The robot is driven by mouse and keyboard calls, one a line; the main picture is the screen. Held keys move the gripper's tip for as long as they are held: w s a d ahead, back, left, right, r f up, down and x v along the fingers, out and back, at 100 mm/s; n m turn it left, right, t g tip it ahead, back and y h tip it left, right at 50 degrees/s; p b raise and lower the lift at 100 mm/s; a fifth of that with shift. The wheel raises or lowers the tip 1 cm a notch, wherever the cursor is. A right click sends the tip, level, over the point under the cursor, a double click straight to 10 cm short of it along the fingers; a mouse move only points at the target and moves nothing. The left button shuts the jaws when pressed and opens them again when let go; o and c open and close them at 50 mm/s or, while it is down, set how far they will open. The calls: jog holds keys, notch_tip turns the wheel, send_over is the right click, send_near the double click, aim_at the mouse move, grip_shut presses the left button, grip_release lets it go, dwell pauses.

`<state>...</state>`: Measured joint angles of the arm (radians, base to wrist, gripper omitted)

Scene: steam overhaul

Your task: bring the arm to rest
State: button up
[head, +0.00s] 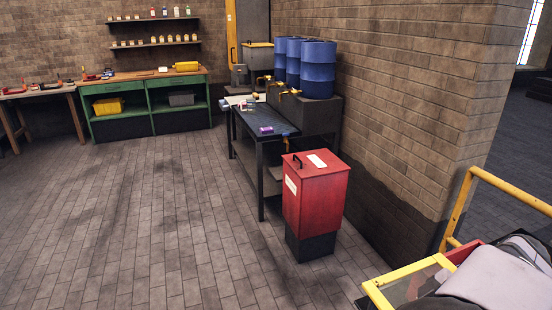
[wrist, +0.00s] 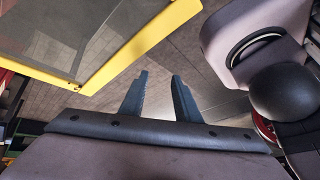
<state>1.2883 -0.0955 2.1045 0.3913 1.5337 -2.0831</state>
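My gripper (wrist: 160,78) shows in the wrist view, with its two dark fingers apart and nothing between them. Behind the fingers is paved floor. A yellow-framed panel (wrist: 165,32) of a cart or platform lies to their upper left, apart from them. In the head view the gripper is not visible. Grey parts of my own body fill the lower right corner there, beside the yellow rail (head: 405,271).
A red lidded bin (head: 318,200) stands in front of a dark bench (head: 285,128) along the brick wall. Blue drums (head: 318,72) rest on a stand behind it. A green workbench (head: 145,78) stands at the back left. The paved floor (head: 120,210) at left is clear.

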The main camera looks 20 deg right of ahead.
jog(key=w+a+f+m+g+h+p, duration=0.1)
jog(key=w+a+f+m+h+p, duration=0.1)
jog(key=a, duration=0.6)
jog(key=w+a+f+m+g+h+p, duration=0.2)
jog(key=w+a+f+m, duration=0.3)
jog(key=a, duration=0.4)
notch_tip(320, 180, down, 2)
jog(key=shift+f+m+h+p, duration=0.25)
jog(key=shift+m+h+p, duration=0.25)
jog(key=shift+h, duration=0.2)
notch_tip(320, 180, down, 22)
jog(key=b, duration=2.2)
jog(key=shift+r, duration=0.15)
